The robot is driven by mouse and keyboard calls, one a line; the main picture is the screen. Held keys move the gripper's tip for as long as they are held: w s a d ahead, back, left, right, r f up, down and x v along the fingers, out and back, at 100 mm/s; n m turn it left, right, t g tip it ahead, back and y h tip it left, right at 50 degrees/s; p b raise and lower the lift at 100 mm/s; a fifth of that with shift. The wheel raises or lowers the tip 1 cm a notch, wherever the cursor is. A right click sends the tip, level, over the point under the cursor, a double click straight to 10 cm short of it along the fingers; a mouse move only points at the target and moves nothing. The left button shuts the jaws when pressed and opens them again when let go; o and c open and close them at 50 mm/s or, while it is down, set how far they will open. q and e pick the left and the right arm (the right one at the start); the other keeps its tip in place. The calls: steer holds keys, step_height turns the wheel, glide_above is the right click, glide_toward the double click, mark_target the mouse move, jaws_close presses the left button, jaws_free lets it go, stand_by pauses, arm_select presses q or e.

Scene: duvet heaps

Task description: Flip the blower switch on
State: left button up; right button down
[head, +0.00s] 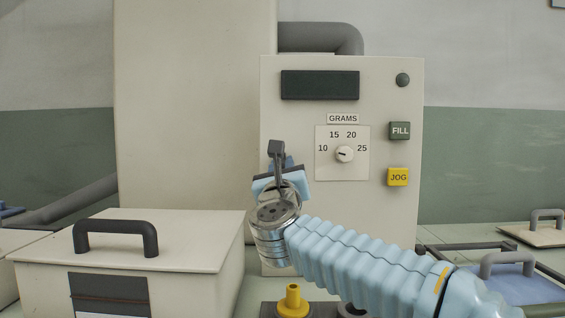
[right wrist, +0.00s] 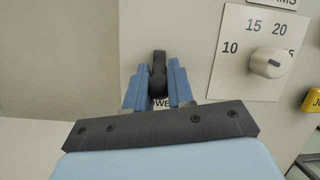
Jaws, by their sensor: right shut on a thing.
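The blower switch is a dark lever (head: 276,148) on the left side of the cream control panel (head: 300,225). In the right wrist view the dark lever (right wrist: 158,68) points up, above a label that is mostly hidden; a few letters show. My right gripper (head: 279,164) is at the lever, and its blue fingers (right wrist: 157,88) are shut on it, one on each side. The arm comes in from the lower right. My left gripper is not in view.
A lidded box (head: 130,235) with a handle stands at left. A yellow knob (head: 293,299) is below the arm.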

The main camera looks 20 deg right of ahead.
mark_target(283, 161)
step_height(283, 161, up, 2)
steer(key=g+y+p, duration=0.1)
steer(key=g+p, duration=0.2)
steer(key=p, duration=0.3)
steer(key=shift+s, duration=0.15)
steer(key=shift+g+p, duration=0.4)
steer(key=shift+r+g+y, duration=0.15)
steer(key=shift+g+y, duration=0.25)
steer(key=shift+g, duration=0.4)
steer(key=shift+r+g+y, duration=0.25)
steer(key=shift+g, duration=0.6)
steer(key=shift+r+g+y, duration=0.2)
steer(key=shift+g+y, duration=0.05)
steer(key=shift+g, duration=0.6)
steer(key=c, duration=1)
jaws_free()
